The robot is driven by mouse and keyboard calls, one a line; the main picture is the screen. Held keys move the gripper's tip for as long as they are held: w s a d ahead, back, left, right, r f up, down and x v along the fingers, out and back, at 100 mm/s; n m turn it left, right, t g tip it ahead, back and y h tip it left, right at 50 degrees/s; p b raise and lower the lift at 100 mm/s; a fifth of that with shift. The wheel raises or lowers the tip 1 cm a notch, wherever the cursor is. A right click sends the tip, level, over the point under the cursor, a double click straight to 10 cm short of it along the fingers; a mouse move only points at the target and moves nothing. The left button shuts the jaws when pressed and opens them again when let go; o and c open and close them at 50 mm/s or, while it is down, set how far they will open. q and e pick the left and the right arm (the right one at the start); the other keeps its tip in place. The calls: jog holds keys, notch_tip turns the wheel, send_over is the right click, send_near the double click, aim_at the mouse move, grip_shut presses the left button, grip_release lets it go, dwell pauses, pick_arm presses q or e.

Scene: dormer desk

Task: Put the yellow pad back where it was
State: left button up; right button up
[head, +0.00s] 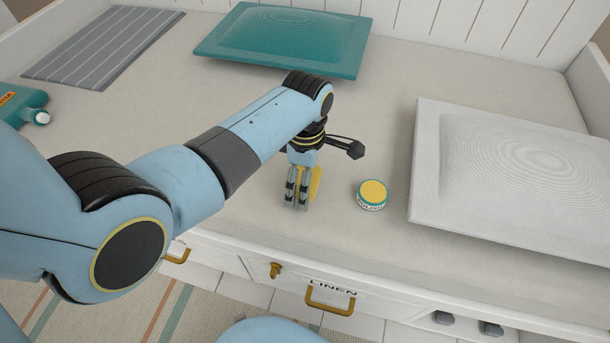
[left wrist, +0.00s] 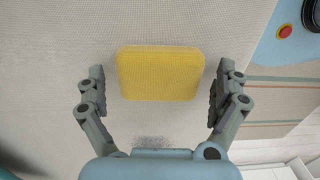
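The yellow pad (head: 316,183) is on the pale desk top near its front edge, partly hidden behind my left gripper (head: 298,198) in the head view. In the left wrist view the whole yellow pad (left wrist: 160,73), a rounded block, shows between the spread fingers of my left gripper (left wrist: 160,82), with a gap on each side. The gripper points down, is open and holds nothing. I cannot tell exactly how high its tips are above the desk. My right gripper is in neither view.
A small round tin (head: 372,194) with a yellow lid stands just right of the gripper. A large white panel (head: 445,195) lies at right, a teal one (head: 235,40) at the back. A grey striped mat (head: 100,45) and teal bottle (head: 22,105) are at left.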

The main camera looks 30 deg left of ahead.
pick_arm(q)
notch_tip(320, 180, up, 12)
jog(key=p, duration=0.4)
jog(key=shift+w+p, duration=0.15)
jog(key=shift+p, duration=0.25)
jog(key=shift+r, duration=0.1)
